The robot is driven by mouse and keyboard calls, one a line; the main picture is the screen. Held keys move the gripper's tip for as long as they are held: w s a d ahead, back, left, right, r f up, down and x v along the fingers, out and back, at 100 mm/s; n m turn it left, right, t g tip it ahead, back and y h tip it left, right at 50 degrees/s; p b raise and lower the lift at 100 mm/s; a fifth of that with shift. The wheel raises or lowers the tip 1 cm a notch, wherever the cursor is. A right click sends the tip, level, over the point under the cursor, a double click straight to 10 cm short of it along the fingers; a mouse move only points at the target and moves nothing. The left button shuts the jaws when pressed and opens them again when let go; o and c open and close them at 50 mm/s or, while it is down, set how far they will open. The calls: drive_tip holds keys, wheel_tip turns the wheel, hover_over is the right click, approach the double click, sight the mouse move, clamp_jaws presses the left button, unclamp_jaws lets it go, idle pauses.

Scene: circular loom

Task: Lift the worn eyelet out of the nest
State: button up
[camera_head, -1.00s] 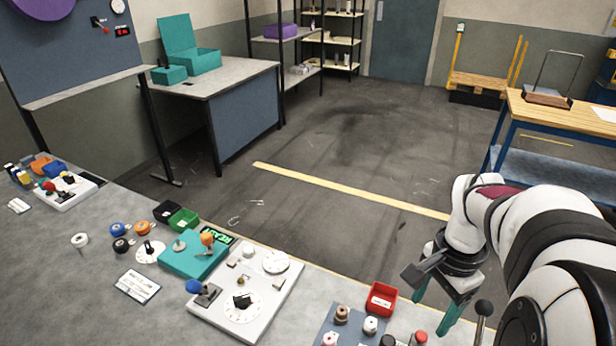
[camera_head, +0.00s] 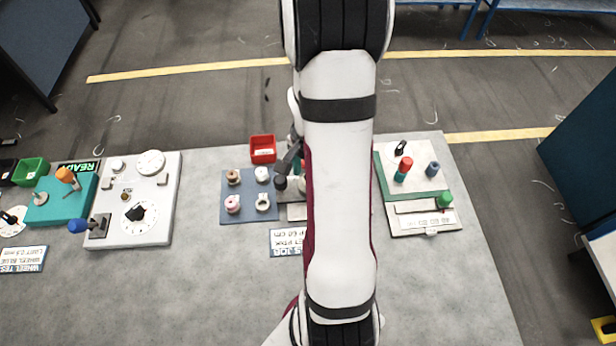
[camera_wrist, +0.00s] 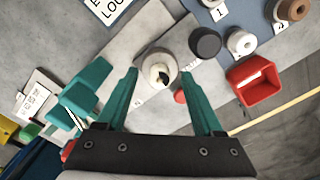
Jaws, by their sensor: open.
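A round cream-white fitting (camera_wrist: 155,66) with a dark, uneven middle lies between my fingers in the wrist view; it looks like the nest with the worn eyelet (camera_wrist: 160,75) in it. I cannot clearly separate the two parts. My gripper (camera_wrist: 160,72) is open, with one teal finger on each side of the fitting. The wrist view does not tell whether the fingers touch it or how high above it they are. In the head view my arm covers the fitting and most of the gripper.
A blue-grey pad (camera_head: 232,188) with several ring-shaped parts lies beside the work spot. A red bin (camera_head: 263,149) stands behind it, and a dark round knob (camera_wrist: 205,42) stands close to my right finger. A board with pegs (camera_head: 420,186) stands right of my arm.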

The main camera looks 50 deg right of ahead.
clamp_jaws()
drive_tip(key=shift+r, duration=0.1)
wheel_tip(320, 180, up, 4)
drive_tip(key=shift+s+r, duration=0.1)
drive_tip(key=shift+r, duration=0.05)
drive_tip(key=s+d+r, duration=0.2)
drive_tip(key=s+r, duration=0.4)
drive_tip(key=s, duration=0.5)
drive_tip(key=shift+d+r, duration=0.3)
drive_tip(key=shift+d, duration=0.1)
drive_tip(key=shift+s, duration=0.1)
drive_tip(key=c, duration=0.7)
unclamp_jaws()
drive_tip(key=shift+c, duration=0.2)
clamp_jaws()
